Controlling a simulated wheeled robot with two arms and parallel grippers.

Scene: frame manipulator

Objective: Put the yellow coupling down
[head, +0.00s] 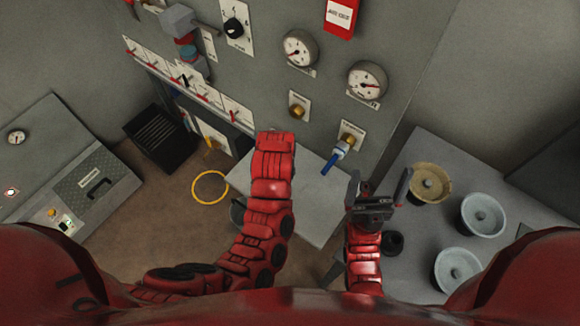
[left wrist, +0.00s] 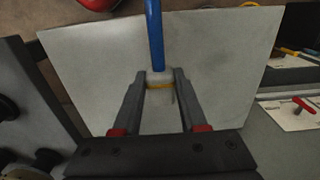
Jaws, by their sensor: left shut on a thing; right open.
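The yellow coupling (left wrist: 159,85) shows in the left wrist view as a pale piece with a yellow band, with a blue hose-like length (left wrist: 154,35) running up from it. My left gripper (left wrist: 160,76) is shut on it, one finger on each side. A pale flat board (left wrist: 90,75) lies behind and below it. In the head view my left gripper and the coupling are hidden behind my left arm. My right gripper (head: 378,186) is open and empty in the head view, left of the grey bench.
The pale board (head: 318,210) lies below the panel. A blue fitting (head: 335,160) hangs from a brass port (head: 348,140). The grey bench (head: 415,262) carries several round dishes. A black crate (head: 160,140) and yellow ring (head: 224,181) are on the floor.

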